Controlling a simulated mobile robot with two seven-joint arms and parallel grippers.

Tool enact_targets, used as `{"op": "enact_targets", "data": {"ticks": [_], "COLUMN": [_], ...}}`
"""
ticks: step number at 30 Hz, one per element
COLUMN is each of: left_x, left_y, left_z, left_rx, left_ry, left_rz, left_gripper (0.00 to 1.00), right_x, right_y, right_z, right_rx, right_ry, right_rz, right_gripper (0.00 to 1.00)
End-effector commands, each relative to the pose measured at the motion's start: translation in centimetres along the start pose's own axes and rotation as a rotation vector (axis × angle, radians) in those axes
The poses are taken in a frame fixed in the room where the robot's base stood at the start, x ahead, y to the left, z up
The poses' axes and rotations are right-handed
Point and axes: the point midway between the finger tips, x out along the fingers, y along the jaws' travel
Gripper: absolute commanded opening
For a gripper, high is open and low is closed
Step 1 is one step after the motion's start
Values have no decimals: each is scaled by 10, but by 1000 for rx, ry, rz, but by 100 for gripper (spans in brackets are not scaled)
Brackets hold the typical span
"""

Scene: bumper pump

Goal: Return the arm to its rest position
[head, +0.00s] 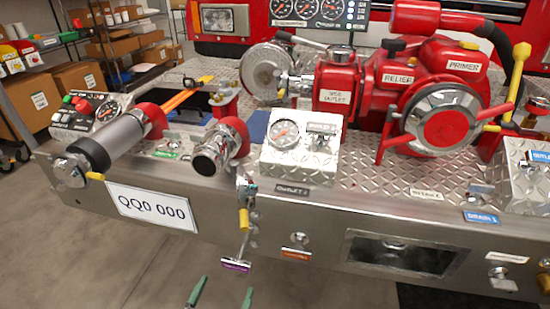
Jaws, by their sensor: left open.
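My left gripper (222,291) shows at the bottom edge as two green fingertips set apart, open, with nothing between them. It is below and in front of the bumper's front face. The bumper pump's metal deck (366,178) lies beyond it. A hanging handle with a purple label (236,264) is just above the fingertips, apart from them as far as I can tell. A valve lever with a yellow grip (243,218) hangs above that. The rest of the left arm is out of frame. My right gripper does not show.
A red pump (408,92) with a silver cap stands on the deck. A gauge box (300,145) and a hose outlet (216,150) sit near the front edge. A plate reading QQ0 000 (152,208) is on the bumper face. Open floor (120,265) lies in front.

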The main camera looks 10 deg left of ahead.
Motion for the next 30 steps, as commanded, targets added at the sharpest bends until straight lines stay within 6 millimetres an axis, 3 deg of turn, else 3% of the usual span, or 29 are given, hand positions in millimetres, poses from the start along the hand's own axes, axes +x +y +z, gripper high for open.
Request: {"op": "enact_targets", "data": {"ticks": [4, 7, 12, 17, 21, 28, 30], "left_x": [-16, -49, -140, -224, -283, -365, -357], "left_y": [0, 1, 4, 5, 5, 3, 3], "left_z": [13, 38, 88, 115, 125, 127, 113], "left_rx": [4, 8, 12, 11, 10, 11, 10], "left_ry": [-50, -154, -419, -653, -810, -1026, -1002], "left_rz": [14, 41, 101, 140, 161, 180, 176], "left_gripper": [95, 95, 95, 95, 95, 95, 95], "right_x": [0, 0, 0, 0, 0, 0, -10], "right_y": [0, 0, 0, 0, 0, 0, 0], "right_z": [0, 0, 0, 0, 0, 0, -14], "right_rx": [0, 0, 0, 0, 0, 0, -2], "right_ry": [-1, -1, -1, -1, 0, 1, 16], "right_rz": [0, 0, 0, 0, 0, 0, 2], "right_gripper": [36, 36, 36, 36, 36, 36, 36]}}
